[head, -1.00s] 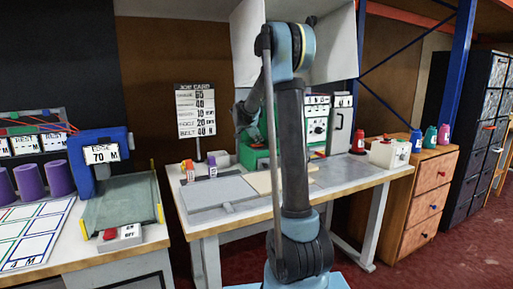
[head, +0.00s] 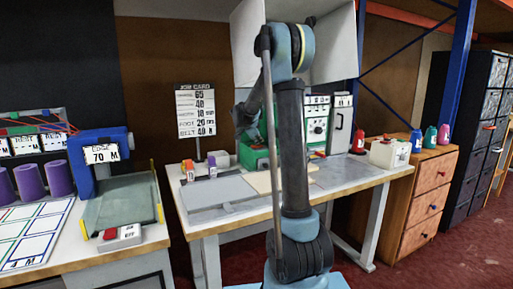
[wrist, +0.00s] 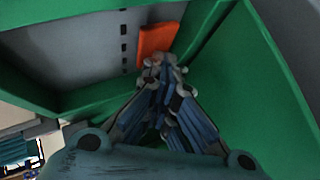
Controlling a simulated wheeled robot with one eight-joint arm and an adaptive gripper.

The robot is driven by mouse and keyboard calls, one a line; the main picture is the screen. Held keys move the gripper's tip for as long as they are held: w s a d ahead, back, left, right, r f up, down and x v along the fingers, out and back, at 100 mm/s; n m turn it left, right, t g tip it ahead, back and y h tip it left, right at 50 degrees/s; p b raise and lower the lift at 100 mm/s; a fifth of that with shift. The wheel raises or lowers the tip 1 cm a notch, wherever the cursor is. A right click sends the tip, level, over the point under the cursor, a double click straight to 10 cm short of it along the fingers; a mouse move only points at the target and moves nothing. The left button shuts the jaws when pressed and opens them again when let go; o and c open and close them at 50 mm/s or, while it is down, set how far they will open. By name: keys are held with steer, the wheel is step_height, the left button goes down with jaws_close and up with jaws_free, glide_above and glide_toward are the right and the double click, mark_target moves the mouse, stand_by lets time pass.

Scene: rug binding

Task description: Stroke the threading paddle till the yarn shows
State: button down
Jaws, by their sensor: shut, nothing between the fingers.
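An orange paddle (wrist: 158,38), which looks like the threading paddle, sits against a grey panel inside a green machine housing in the wrist view. My gripper (wrist: 160,64) is shut and empty, with its fingertips just below the paddle's lower end in the picture. I cannot tell whether they touch it. The green sewing machine (head: 255,158) shows in the head view on the middle table, partly behind my arm. The paddle and my fingertips are not clear in the head view. I cannot make out any yarn at the paddle.
Green walls (wrist: 270,100) enclose my gripper on the right in the wrist view. In the head view, a job card (head: 196,110) stands behind the table (head: 225,220). A wooden drawer cabinet (head: 425,200) is farther right.

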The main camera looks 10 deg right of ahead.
steer(key=shift+r, duration=1.05)
steer(key=shift+r, duration=2.55)
step_height(320, 180, up, 4)
steer(key=shift+a+f, duration=0.1)
steer(key=shift+f, duration=0.1)
